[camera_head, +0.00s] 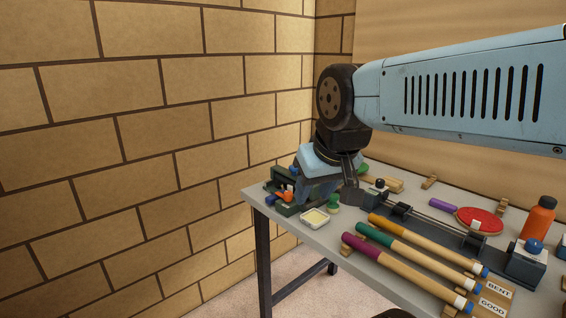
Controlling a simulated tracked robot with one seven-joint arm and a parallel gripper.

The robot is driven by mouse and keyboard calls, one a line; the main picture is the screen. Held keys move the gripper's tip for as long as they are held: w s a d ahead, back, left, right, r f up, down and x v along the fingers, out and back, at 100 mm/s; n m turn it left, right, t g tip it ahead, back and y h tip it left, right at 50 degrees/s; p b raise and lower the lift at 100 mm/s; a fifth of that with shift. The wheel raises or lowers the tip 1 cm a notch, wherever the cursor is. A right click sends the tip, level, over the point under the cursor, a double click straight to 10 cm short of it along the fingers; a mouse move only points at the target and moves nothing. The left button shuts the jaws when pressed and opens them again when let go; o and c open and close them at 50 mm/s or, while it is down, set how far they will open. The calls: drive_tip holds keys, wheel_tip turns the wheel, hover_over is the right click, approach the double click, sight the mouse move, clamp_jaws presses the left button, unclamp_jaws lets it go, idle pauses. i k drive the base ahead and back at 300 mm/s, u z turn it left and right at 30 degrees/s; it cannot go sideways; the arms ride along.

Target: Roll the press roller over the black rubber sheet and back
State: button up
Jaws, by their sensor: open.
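My gripper (335,192) is over the far left part of the grey table, with its hand tilted down and one dark finger showing. It is open; I cannot see anything between its fingers. I cannot pick out the press roller for certain; the hand hides part of the table there. A small green knobbed object (333,203) stands just below the finger. I cannot make out the black rubber sheet as a separate thing. A red-faced paddle (480,221) with a purple handle lies at the right, with a small white block on it.
A dark open box (283,205) with orange and blue items and a pale yellow tin (314,218) are at the left. A long black jig (435,232) crosses the table. Several cue butts (405,266) lie in front. An orange bottle (538,222) stands at the right.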

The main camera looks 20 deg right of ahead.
sight(282, 175)
drive_tip(key=i, duration=0.9)
